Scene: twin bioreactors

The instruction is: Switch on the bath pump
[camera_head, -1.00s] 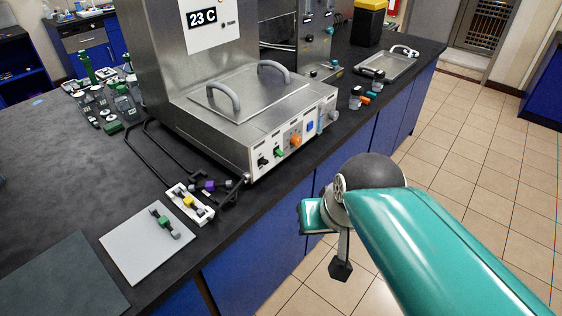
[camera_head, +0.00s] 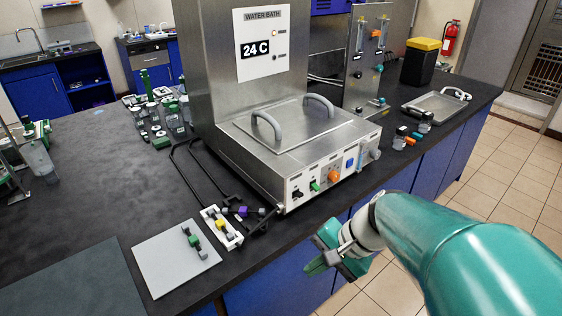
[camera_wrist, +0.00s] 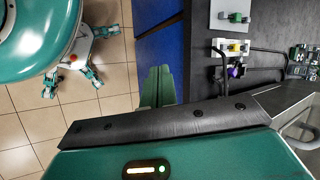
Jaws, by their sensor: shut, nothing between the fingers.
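The steel water bath (camera_head: 290,140) stands on the black bench, with a "WATER BATH" plate and a display (camera_head: 255,48) reading 24 C. Its front panel carries a black switch (camera_head: 297,193), a green switch (camera_head: 315,186), an orange knob (camera_head: 334,175), a blue button (camera_head: 350,163) and a grey fitting (camera_head: 375,153). The panel labels are too small to read, so I cannot tell which control is the pump's. My gripper (camera_head: 315,265) is beside the bench's front edge, below and apart from the panel. Its green fingers (camera_wrist: 158,86) are together and empty in the wrist view.
A grey plate (camera_head: 175,262) with a green clamp and a white block (camera_head: 222,232) with coloured parts lie left of the bath. Black tubes (camera_head: 190,170) loop beside it. A metal tray (camera_head: 435,108) lies on the far right. The tiled floor (camera_head: 500,180) is open.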

